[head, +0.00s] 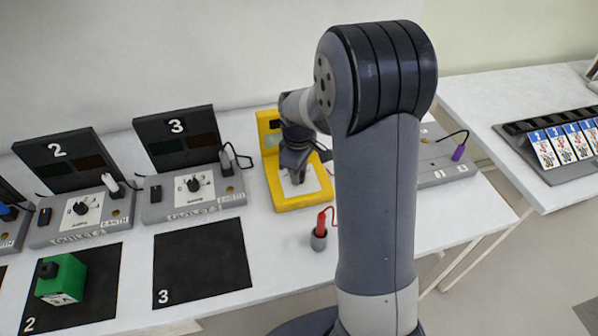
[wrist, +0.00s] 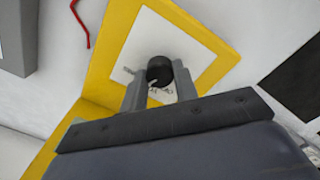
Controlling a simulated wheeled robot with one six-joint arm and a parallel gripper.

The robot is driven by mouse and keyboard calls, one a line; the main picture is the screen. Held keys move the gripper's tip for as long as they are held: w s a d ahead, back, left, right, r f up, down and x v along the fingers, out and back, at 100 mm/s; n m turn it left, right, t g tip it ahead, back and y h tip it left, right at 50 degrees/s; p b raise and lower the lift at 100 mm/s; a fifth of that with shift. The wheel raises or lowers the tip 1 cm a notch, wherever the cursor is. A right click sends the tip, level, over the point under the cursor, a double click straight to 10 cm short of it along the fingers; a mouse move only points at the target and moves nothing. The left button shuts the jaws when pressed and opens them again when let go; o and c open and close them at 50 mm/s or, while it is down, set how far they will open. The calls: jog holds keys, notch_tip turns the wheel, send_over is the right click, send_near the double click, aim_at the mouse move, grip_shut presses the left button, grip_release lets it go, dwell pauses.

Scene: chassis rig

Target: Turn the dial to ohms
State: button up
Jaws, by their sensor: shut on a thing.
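The yellow meter (head: 273,165) stands on the white table, and its yellow frame also shows in the wrist view (wrist: 110,45). Its white dial face (wrist: 150,35) carries a black dial (wrist: 159,69) with small markings around it. My gripper (head: 297,172) is over the meter's face, and in the wrist view its two fingers (wrist: 160,82) are shut on the dial from either side. The markings are too small and partly hidden by the fingers, so I cannot tell which setting the dial is on.
A red probe (head: 321,225) stands in a grey holder right in front of the meter, its red lead (wrist: 80,22) running close by. Grey test units numbered 2 (head: 78,215) and 3 (head: 190,190) stand to the left. A green block (head: 62,278) rests on a black mat (head: 100,285).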

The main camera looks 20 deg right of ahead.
jog(key=shift+m, duration=1.9)
jog(key=o, duration=1)
jog(key=shift+c, duration=0.2)
notch_tip(320, 180, up, 11)
jog(key=shift+a+b, duration=0.15)
jog(key=shift+b, duration=0.2)
jog(key=shift+f, duration=0.2)
notch_tip(320, 180, down, 11)
jog(key=shift+r, duration=0.2)
